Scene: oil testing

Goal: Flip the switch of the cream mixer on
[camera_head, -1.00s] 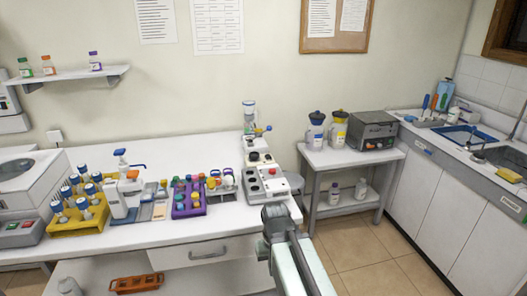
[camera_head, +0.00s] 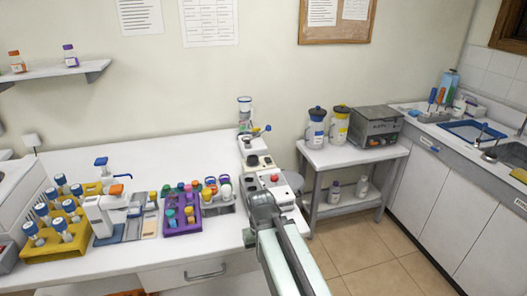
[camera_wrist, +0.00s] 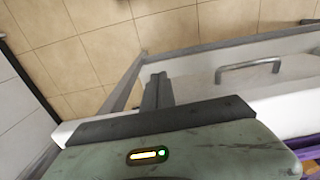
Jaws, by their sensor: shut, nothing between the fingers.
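The mixer shows in the head view as a pale bench unit with dark round knobs (camera_head: 253,161), near the right end of the white worktop. Just in front of it is a pale unit with a red button (camera_head: 273,178), partly hidden behind my arm. I cannot tell which part is the switch. My gripper shows in the wrist view (camera_wrist: 157,80), its dark fingers shut with nothing between them, by the worktop's edge. The mixer is not in the wrist view. My arm is in front of the worktop's right end in the head view.
A purple rack (camera_head: 181,219) with coloured caps and a yellow rack (camera_head: 42,248) stand to the left on the worktop. A side table (camera_head: 350,156) with jugs and a grey box is at the right. A drawer handle (camera_wrist: 247,66) shows in the wrist view.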

